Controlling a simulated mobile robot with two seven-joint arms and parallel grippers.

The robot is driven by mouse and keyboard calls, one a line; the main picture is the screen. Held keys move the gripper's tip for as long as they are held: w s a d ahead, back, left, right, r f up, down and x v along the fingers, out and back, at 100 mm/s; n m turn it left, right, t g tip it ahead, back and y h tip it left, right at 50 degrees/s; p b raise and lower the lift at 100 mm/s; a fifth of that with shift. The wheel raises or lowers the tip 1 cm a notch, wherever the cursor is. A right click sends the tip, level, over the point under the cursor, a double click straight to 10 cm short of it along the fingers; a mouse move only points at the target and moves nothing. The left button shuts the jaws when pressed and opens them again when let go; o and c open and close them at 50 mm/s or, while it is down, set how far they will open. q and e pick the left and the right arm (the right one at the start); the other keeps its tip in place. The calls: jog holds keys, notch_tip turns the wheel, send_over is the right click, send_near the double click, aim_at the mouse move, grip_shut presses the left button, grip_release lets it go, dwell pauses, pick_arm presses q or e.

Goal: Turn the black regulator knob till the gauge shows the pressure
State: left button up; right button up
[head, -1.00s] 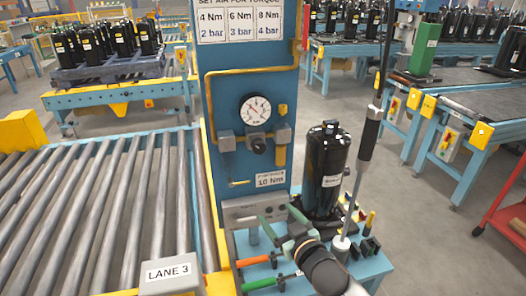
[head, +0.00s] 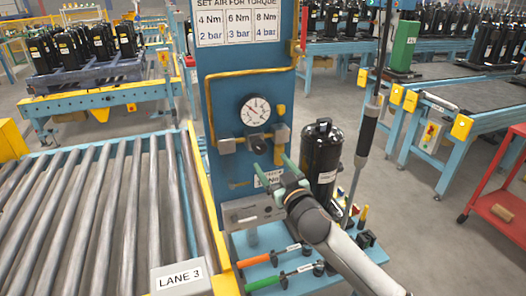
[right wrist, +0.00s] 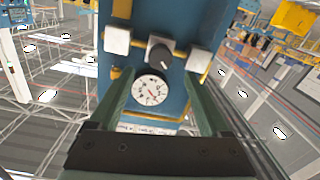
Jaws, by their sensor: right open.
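The black regulator knob (head: 258,146) sits on the blue panel, below the round white gauge (head: 255,110). In the right wrist view the knob (right wrist: 160,56) is nearly in line with the gap between the fingers, and the gauge (right wrist: 151,90) shows between them. The gauge has a red needle; its figures are too small to read. My right gripper (head: 271,166) is open and empty, its green fingers pointing at the panel just below the knob, apart from it. My left gripper is not in view.
A sign (head: 239,22) pairs 4 Nm with 2 bar, 6 with 3, 8 with 4. A label (head: 268,178) below the knob is partly hidden by my gripper. A black compressor (head: 323,160) and a hanging driver (head: 366,135) stand close to my right arm.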

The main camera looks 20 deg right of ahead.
aim_at(261, 150)
jog(key=shift+w+a, duration=0.15)
jog(key=shift+w, duration=1.65)
jog(key=shift+w+a, duration=0.1)
jog(key=shift+w, duration=1.65)
grip_shut()
